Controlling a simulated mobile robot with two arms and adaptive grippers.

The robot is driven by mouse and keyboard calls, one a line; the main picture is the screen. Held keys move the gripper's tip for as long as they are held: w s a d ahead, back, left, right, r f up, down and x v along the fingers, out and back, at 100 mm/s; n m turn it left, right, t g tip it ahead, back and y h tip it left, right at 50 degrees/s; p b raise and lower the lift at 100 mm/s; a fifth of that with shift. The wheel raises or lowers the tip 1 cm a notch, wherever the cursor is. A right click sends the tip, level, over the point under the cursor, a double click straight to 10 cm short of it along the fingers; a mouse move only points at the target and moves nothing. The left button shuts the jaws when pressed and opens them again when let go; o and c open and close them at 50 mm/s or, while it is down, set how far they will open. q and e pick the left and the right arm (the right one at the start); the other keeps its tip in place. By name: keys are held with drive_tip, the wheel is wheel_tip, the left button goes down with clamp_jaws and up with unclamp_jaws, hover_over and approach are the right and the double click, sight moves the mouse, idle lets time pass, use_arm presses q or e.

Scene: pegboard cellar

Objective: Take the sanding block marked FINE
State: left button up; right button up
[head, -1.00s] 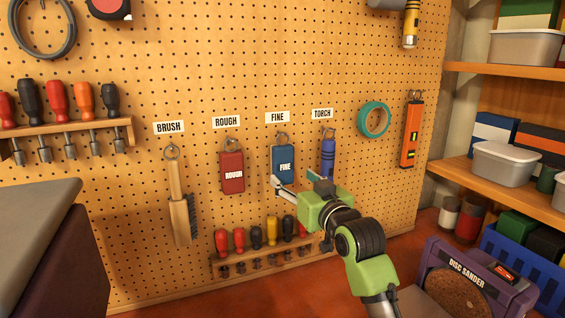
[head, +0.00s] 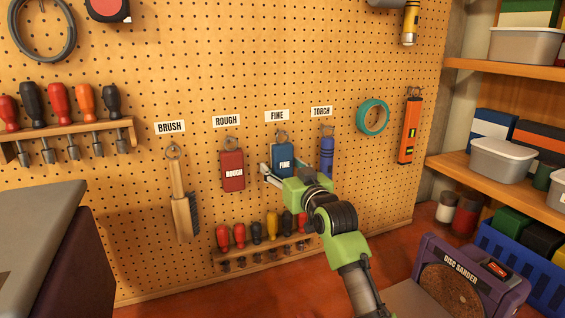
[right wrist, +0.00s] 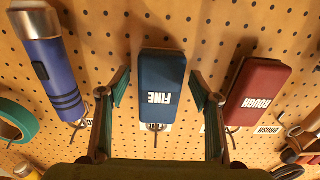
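The blue sanding block marked FINE (head: 283,155) hangs by a ring on the pegboard under the FINE label (head: 277,115). It also shows in the right wrist view (right wrist: 161,85), upside down. My right gripper (head: 283,172) is open in front of the lower part of the block, hiding its bottom edge in the head view. In the right wrist view its two fingers (right wrist: 159,92) stand on either side of the block, with a small gap at each side. My left gripper is not in view.
The red ROUGH block (head: 232,165) hangs close at the left and the blue torch (head: 327,156) close at the right. A brush (head: 183,202) hangs further left. A rack of screwdrivers (head: 262,253) is below. The disc sander (head: 462,285) stands at the lower right.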

drive_tip(key=c, duration=1.1)
drive_tip(key=shift+r, duration=0.15)
drive_tip(key=shift+r+b, duration=0.55)
drive_tip(key=shift+b, duration=0.1)
drive_tip(key=b+v, duration=0.5)
drive_tip(key=v, duration=1.3)
drive_tip(key=o, duration=0.3)
clamp_jaws()
